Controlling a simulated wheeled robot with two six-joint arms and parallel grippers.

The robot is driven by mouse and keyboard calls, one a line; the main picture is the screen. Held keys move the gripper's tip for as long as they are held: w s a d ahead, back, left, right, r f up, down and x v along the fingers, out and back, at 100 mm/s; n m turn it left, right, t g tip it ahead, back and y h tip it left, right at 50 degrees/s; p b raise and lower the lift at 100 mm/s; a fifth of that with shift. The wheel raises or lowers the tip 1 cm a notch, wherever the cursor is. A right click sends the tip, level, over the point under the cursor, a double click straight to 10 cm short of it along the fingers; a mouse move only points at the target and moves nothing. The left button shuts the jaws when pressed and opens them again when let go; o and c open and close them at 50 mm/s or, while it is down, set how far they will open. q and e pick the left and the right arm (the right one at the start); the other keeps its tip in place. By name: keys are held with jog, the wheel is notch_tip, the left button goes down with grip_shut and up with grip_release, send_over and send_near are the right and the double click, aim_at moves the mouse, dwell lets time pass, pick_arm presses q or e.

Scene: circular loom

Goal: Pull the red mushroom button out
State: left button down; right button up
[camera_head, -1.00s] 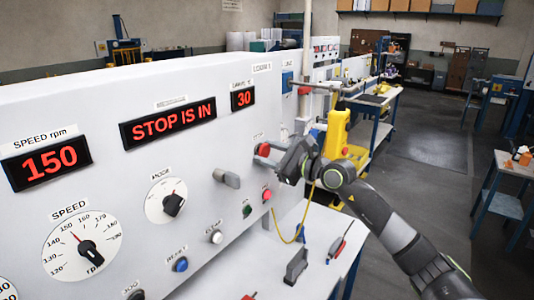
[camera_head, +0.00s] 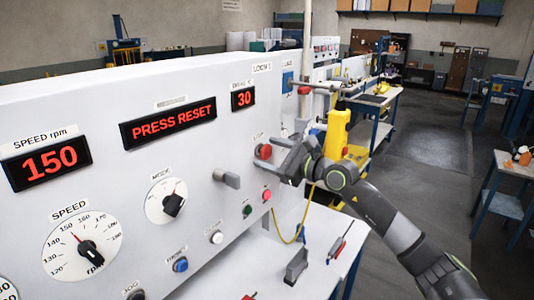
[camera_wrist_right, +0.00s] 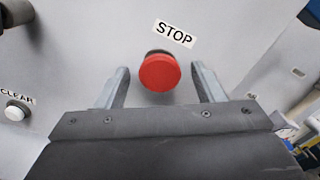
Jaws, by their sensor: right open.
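The red mushroom button (camera_head: 264,151) stands out from the white panel (camera_head: 240,130). In the right wrist view the red button (camera_wrist_right: 159,73) sits under a STOP label (camera_wrist_right: 174,34). My right gripper (camera_head: 279,158) is just in front of it. Its two fingers (camera_wrist_right: 161,86) are open, one on each side of the button, with gaps between them and the cap. The display (camera_head: 168,122) reads PRESS RESET. My left gripper is not in view.
A grey lever handle (camera_head: 227,179) is left of the button, with a red push button (camera_head: 267,195) below. A blue RESET button (camera_head: 180,264) is lower left. A table (camera_head: 318,275) holding small tools lies below the panel. A yellow device (camera_head: 337,134) stands behind my right arm.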

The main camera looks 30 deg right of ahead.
jog(key=p+v, duration=0.1)
jog(key=v, duration=0.7)
